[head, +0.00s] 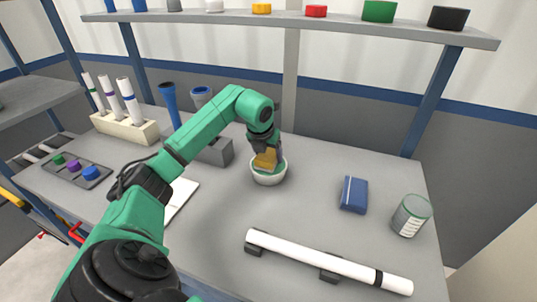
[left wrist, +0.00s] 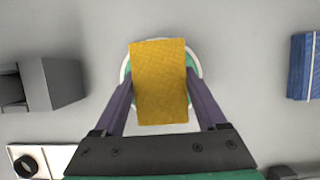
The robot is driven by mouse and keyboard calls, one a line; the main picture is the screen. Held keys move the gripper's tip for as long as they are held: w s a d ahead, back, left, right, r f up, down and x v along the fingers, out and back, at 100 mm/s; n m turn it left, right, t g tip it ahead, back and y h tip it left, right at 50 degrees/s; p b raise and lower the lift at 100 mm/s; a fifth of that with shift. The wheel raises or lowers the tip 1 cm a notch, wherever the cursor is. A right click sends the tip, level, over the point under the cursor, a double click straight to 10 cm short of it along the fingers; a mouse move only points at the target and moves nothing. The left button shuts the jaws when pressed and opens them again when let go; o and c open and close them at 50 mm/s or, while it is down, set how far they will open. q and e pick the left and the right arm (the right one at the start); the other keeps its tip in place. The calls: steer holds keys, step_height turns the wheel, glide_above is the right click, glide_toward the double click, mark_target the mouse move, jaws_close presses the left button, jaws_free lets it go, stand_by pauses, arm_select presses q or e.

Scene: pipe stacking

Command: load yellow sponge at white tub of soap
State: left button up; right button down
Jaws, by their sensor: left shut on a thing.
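A yellow sponge (head: 265,159) is held between the fingers of my left gripper (head: 266,150), over the white tub of soap (head: 268,178). In the left wrist view the sponge (left wrist: 159,82) fills the space between the two fingers (left wrist: 160,95). The tub's white rim and green soap (left wrist: 195,68) show around and behind it. In the head view the sponge's lower end appears at or inside the tub's mouth; I cannot tell whether it touches the soap. My right gripper is in neither view.
A white pipe (head: 330,262) lies on dark supports at the front. A blue block (head: 353,194) and a can (head: 411,215) stand to the right. A grey box (head: 214,151) and a rack with tubes (head: 125,127) are left. A shelf (head: 300,20) spans the back.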

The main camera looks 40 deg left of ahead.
mark_target(268, 153)
arm_select(q)
steer(key=shift+f, duration=0.5)
stand_by(1.1)
steer(key=shift+r, duration=0.35)
step_height(268, 153, up, 6)
steer(key=p, duration=0.6)
steer(key=shift+r, duration=0.25)
steer(key=shift+f, duration=0.1)
